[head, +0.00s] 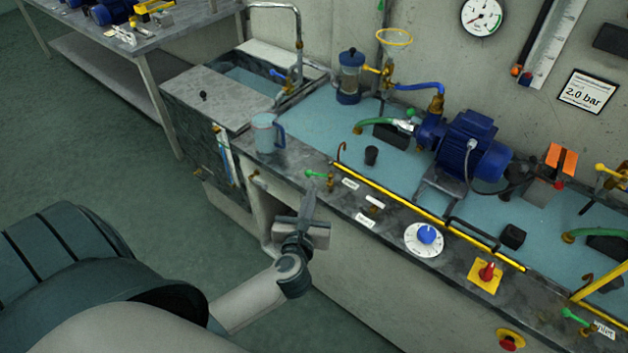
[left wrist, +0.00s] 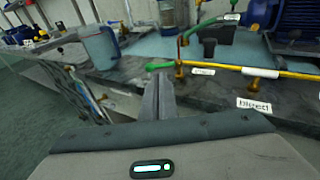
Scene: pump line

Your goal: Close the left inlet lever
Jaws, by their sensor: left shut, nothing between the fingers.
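The left inlet lever (head: 318,175) is a small green handle on a brass valve (head: 331,183) at the front edge of the bench, beside a white label (head: 350,184). The green handle points left, along the bench edge, in the head view. In the left wrist view the lever (left wrist: 160,66) lies just past my fingertips, with its brass valve (left wrist: 180,70) at its right end. My left gripper (head: 309,198) is shut and empty, just in front of and below the lever. Whether the fingers touch it I cannot tell. My right gripper is not in view.
A clear jug with a blue handle (head: 265,134) stands left of the lever. A yellow pipe (head: 400,203) runs right from the valve. A blue-knobbed dial (head: 425,237) and red switch (head: 487,272) sit farther right. Another green lever (head: 575,317) is at the lower right.

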